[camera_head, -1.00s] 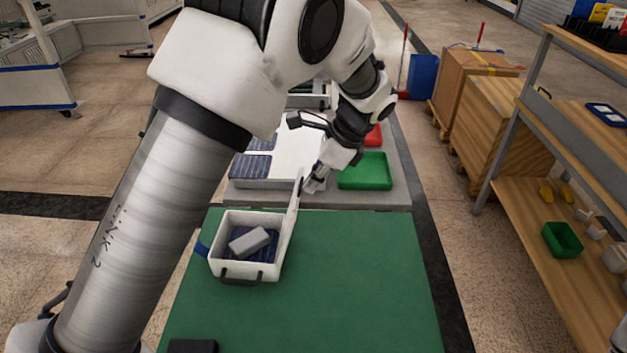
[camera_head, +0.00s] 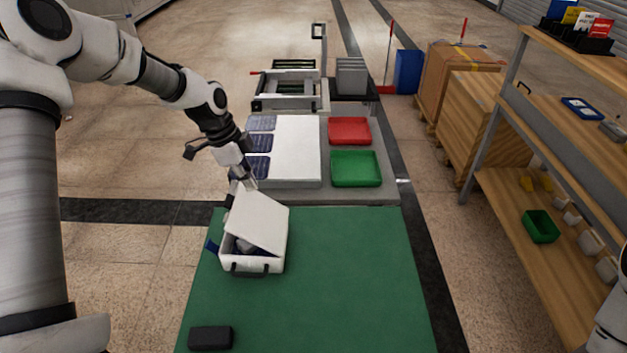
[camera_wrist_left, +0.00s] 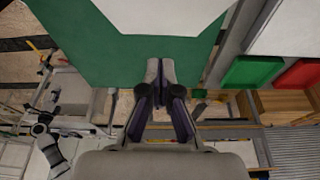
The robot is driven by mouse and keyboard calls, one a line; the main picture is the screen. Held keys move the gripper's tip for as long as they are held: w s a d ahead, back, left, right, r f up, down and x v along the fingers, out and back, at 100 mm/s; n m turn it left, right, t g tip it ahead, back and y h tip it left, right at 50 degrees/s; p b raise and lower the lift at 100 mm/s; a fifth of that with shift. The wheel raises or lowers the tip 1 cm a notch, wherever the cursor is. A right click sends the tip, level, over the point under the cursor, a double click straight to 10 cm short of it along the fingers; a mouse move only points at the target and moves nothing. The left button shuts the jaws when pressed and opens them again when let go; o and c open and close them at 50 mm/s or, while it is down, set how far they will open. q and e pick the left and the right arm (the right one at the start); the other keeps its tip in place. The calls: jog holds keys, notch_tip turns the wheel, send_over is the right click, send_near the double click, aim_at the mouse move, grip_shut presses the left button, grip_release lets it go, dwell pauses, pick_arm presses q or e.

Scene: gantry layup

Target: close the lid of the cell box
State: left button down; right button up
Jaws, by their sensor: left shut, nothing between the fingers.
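The white cell box (camera_head: 250,266) stands on the green mat, with a dark handle on its front. Through the front gap I see a little of the dark and grey contents (camera_head: 245,245). My left gripper (camera_head: 249,184) is shut and empty by the lid's far left corner. In the left wrist view its fingers (camera_wrist_left: 160,72) are together, with a white panel, likely the lid (camera_wrist_left: 165,15), beyond them and green mat between. My right gripper is not seen.
Behind the green mat (camera_head: 340,290) are a white board (camera_head: 297,150) with dark cells, a green tray (camera_head: 355,169) and a red tray (camera_head: 349,131). A black block (camera_head: 210,338) lies at the near left. A wooden shelf (camera_head: 520,215) stands right. The mat's right side is clear.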

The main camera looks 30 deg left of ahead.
aim_at(234, 203)
pick_arm(q)
jog(key=a+f+h+b, duration=0.1)
jog(key=s+a+f+b, duration=0.1)
jog(key=s+a+f+t+h, duration=0.1)
jog(key=a, duration=0.1)
jog(key=shift+a+f+h+b, duration=0.1)
jog(key=shift+h+b, duration=0.2)
jog(key=shift+b, duration=0.1)
jog(key=s+a+f+h+b, duration=0.1)
jog(key=a+f+b, duration=0.1)
jog(key=f+b, duration=0.2)
jog(key=s+a+f+t+h+b, duration=0.1)
jog(key=a+f+b, duration=0.1)
jog(key=f+b, duration=0.2)
jog(key=a+f+h+b, duration=0.1)
jog(key=a+f+b, duration=0.2)
jog(key=f+b, duration=0.1)
jog(key=shift+s, duration=0.4)
jog(key=shift+s+f, duration=0.15)
jog(key=shift+s+f, duration=0.1)
